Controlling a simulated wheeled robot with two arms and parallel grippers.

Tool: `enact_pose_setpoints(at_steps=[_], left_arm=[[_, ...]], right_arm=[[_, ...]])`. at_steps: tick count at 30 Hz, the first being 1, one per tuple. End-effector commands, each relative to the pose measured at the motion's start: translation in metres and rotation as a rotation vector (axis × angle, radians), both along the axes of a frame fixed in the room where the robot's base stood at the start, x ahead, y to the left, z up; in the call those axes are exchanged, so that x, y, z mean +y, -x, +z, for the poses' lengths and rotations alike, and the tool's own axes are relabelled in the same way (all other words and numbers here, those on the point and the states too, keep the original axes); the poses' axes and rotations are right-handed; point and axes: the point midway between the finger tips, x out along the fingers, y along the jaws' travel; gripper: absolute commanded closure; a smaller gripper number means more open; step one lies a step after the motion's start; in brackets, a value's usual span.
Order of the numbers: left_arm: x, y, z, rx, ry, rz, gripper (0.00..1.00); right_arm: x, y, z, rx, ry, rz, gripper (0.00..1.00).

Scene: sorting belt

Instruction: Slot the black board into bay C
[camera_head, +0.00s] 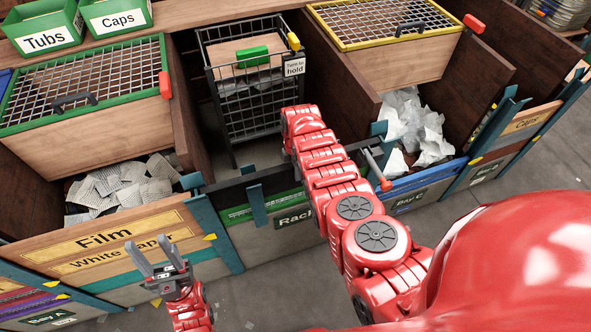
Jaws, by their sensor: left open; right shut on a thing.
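A black board (232,193) stands upright across the front of the middle bay, behind a teal bracket; my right arm covers its right part. Bay C's label (411,198) is on the front to the right, where a blue board (432,174) stands between teal posts. My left gripper (154,257) is open and empty, low at the left, in front of the white-paper bay and apart from the boards. My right arm reaches forward to the middle bay; its gripper is hidden behind the arm.
A black wire cart (254,126) stands inside the middle bay. A lever with a red knob (385,184) stands out beside my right arm. Wooden bins with mesh lids flank the bay, above white paper (120,186) and crumpled plastic (412,118).

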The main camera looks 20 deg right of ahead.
Motion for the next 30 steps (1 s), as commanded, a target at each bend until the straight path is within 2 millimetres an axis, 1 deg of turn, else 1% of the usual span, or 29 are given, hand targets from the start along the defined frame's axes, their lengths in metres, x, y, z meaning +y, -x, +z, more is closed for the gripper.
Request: enact_pose_setpoints(at_steps=[1, 6, 13, 22, 27, 30], left_arm=[[0.0, 0.0, 0.011, 0.0, 0.0, 0.0, 0.5], [0.0, 0.0, 0.047, 0.0, 0.0, 0.0, 0.5], [0.0, 0.0, 0.085, 0.0, 0.0, 0.0, 0.5], [0.0, 0.0, 0.12, 0.0, 0.0, 0.0, 0.5], [0.0, 0.0, 0.13, 0.0, 0.0, 0.0, 0.5], [0.0, 0.0, 0.133, 0.0, 0.0, 0.0, 0.5]], right_arm=[[0.0, -0.002, 0.013, -0.006, 0.001, 0.0, 1.0], [-0.001, -0.004, 0.052, -0.011, 0.001, -0.001, 1.0], [0.0, -0.003, 0.097, -0.009, 0.001, 0.001, 1.0], [-0.001, -0.004, 0.156, -0.011, 0.001, -0.001, 1.0], [-0.001, -0.004, 0.186, -0.012, 0.001, 0.0, 1.0], [-0.001, -0.003, 0.196, -0.007, 0.001, 0.0, 1.0]])
